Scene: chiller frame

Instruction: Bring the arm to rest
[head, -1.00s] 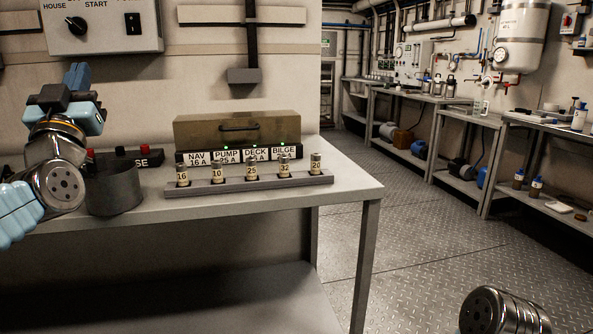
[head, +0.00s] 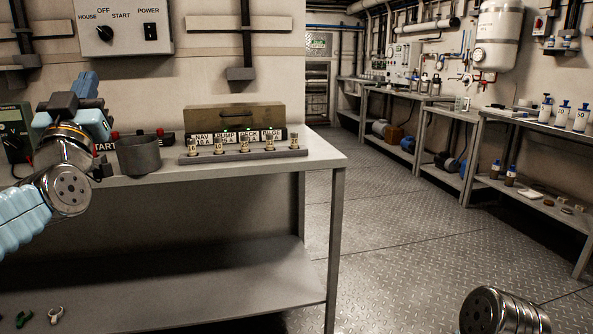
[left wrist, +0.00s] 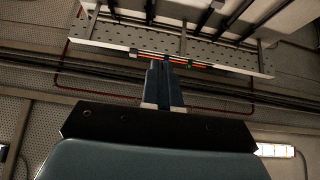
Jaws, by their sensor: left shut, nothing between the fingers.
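My left gripper (head: 85,86) points upward at the left of the head view, in front of the wall and at the left end of the bench. Its blue fingers are together with nothing between them. In the left wrist view the shut fingers (left wrist: 163,84) stand up against the ceiling, with a cable tray (left wrist: 215,58) beyond them. My right gripper is not in view; only a round metal part of my own body shows at the lower right of the head view.
The bench (head: 325,158) holds a grey cup (head: 138,156) close to my left arm, a rack (head: 245,155) of labelled fuses and an olive box (head: 234,118). A switch panel (head: 122,25) is on the wall above. The floor (head: 400,220) to the right is clear.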

